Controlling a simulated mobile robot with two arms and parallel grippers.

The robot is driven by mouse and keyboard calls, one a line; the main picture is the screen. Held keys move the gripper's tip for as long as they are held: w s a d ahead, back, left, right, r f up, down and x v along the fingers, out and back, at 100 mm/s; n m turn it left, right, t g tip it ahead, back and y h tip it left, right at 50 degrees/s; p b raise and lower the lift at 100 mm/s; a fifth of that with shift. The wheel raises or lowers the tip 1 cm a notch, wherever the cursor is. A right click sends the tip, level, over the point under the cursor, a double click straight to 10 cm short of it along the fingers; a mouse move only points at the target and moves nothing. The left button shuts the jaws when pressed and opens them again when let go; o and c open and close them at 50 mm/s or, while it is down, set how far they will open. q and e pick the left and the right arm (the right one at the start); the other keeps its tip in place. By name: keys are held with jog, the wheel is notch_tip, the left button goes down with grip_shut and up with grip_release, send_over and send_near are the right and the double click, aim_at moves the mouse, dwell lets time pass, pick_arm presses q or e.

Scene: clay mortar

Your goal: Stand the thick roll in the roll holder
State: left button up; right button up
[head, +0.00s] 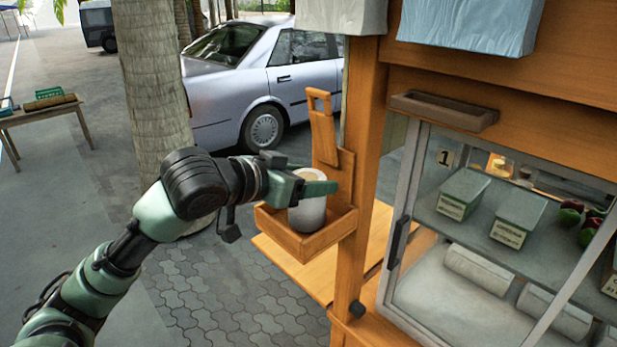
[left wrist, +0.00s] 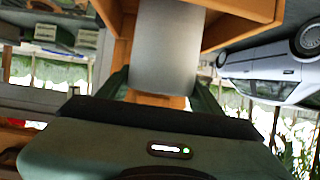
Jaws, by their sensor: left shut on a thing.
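The thick roll (head: 307,214) is a whitish cylinder standing upright inside the wooden roll holder (head: 318,240), an open box on the side of a wooden stall post. In the left wrist view the roll (left wrist: 166,50) shows between the fingers, with the holder's wooden wall (left wrist: 245,12) beside it. My left gripper (head: 312,187) is shut on the roll near its top. The roll's underside is hidden by the holder's front wall, so I cannot tell whether it touches the floor of the box. My right gripper is not in view.
A wooden upright (head: 322,128) rises behind the holder. A glass-fronted cabinet (head: 490,230) with boxes and rolls stands to the right. A wooden shelf (head: 300,270) lies below. A tree trunk (head: 155,90) and a parked car (head: 262,75) are behind.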

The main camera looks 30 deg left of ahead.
pick_arm(q)
jog(key=shift+f, duration=0.3)
jog(key=o, duration=1.5)
jog(key=shift+r, duration=0.15)
jog(key=shift+r, duration=0.35)
jog(key=shift+b+v, duration=1.9)
jog(key=shift+v, duration=4.05)
jog(key=shift+f, duration=0.1)
